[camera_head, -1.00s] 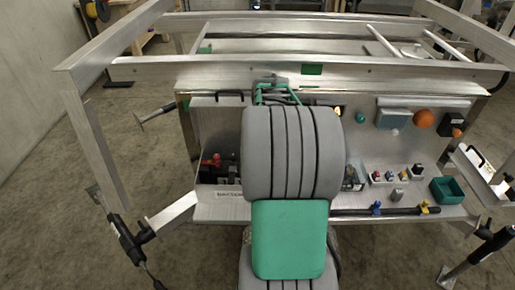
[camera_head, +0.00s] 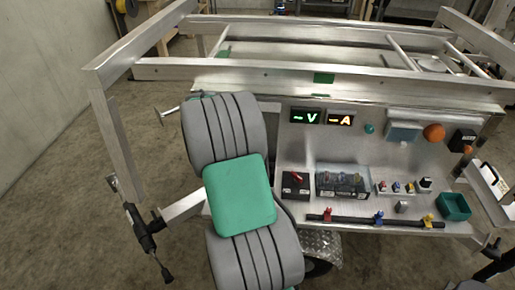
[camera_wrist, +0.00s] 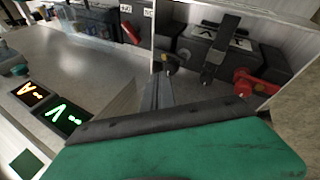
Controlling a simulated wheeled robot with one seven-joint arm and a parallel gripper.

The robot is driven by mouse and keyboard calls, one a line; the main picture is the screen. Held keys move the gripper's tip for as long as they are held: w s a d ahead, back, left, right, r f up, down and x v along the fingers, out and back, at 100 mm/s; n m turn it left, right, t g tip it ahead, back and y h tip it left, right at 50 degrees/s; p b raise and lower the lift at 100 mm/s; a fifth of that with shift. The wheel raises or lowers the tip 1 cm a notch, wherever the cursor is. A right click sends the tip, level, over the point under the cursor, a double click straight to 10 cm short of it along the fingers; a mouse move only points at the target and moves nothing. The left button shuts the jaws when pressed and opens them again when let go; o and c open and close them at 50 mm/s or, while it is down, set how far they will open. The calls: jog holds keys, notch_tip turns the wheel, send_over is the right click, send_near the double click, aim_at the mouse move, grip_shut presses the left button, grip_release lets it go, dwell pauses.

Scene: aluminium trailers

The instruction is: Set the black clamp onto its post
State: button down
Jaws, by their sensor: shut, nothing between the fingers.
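In the wrist view a black battery (camera_wrist: 215,47) with a dark strap over it sits in a metal bay. A black clamp (camera_wrist: 170,63) shows at its left end, close to a terminal; I cannot tell whether it sits on the post. A red clamp (camera_wrist: 250,84) is at the battery's right end. My gripper (camera_wrist: 157,82) shows as narrow metal fingers beyond the green hand edge, shut and empty, below the black clamp in the picture. In the head view my arm hides the gripper and the battery.
The panel carries a green V display (camera_head: 305,117) and an orange A display (camera_head: 341,119). A black switch box (camera_head: 295,185) and a clear-covered terminal block (camera_head: 342,185) stand on the shelf. A dark bar (camera_head: 400,221) with coloured clips runs along the front. A green bin (camera_head: 454,206) is at right.

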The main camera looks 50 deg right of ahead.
jog(key=shift+r, duration=0.3)
jog(key=shift+r+p, duration=0.4)
jog(key=shift+p, duration=0.05)
jog(key=r+p, duration=0.3)
jog(key=shift+d+r, duration=0.15)
jog(key=shift+d, duration=0.1)
jog(key=w+a+r, duration=0.3)
jog(key=a+r, duration=0.3)
jog(key=shift+w+r+b, duration=0.2)
jog(key=shift+w+b, duration=0.15)
jog(key=shift+b, duration=0.05)
